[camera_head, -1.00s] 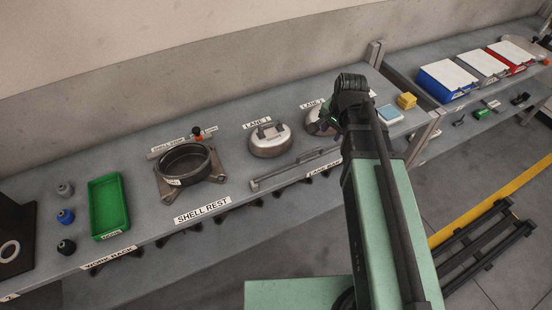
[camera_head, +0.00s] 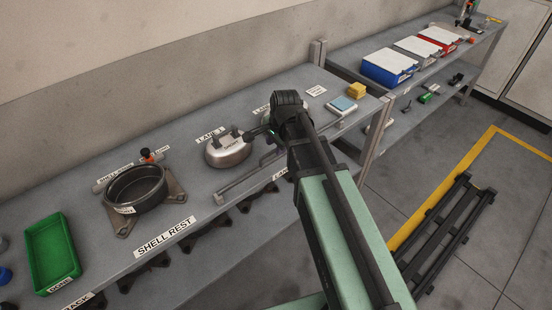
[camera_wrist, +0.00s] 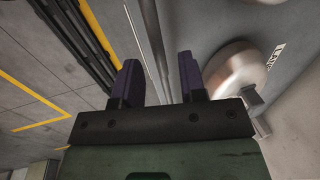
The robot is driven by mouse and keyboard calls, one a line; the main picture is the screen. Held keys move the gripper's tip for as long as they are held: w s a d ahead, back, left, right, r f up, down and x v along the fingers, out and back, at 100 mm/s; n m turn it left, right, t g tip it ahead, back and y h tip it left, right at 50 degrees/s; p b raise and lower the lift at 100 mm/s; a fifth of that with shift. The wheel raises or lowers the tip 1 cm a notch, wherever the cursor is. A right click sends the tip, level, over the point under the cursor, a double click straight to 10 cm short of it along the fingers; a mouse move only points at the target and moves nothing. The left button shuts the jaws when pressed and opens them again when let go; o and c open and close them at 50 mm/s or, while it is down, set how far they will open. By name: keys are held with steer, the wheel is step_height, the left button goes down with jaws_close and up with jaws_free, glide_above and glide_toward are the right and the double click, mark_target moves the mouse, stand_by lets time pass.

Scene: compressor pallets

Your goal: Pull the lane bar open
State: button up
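The lane bar (camera_head: 236,188) is a thin grey metal bar lying along the bench's front part, before the domed shells. Its right part is hidden behind my arm. In the wrist view the bar (camera_wrist: 157,45) runs lengthwise up the picture, in line with the gap between the fingers. My gripper (camera_wrist: 160,80) is open, with two dark fingers apart. I see no clear contact with the bar. In the head view my wrist covers most of the gripper, which is above the bench beside the lane 1 shell (camera_head: 228,153).
The lane 1 shell is close to the gripper and also shows in the wrist view (camera_wrist: 235,68). A dark ring on a shell rest (camera_head: 136,190) and a green tray (camera_head: 52,253) stand to the left.

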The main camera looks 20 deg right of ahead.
steer(key=shift+w+f, duration=0.15)
steer(key=shift+f, duration=0.65)
steer(key=shift+a+r, duration=0.1)
steer(key=shift+r, duration=0.05)
jaws_close()
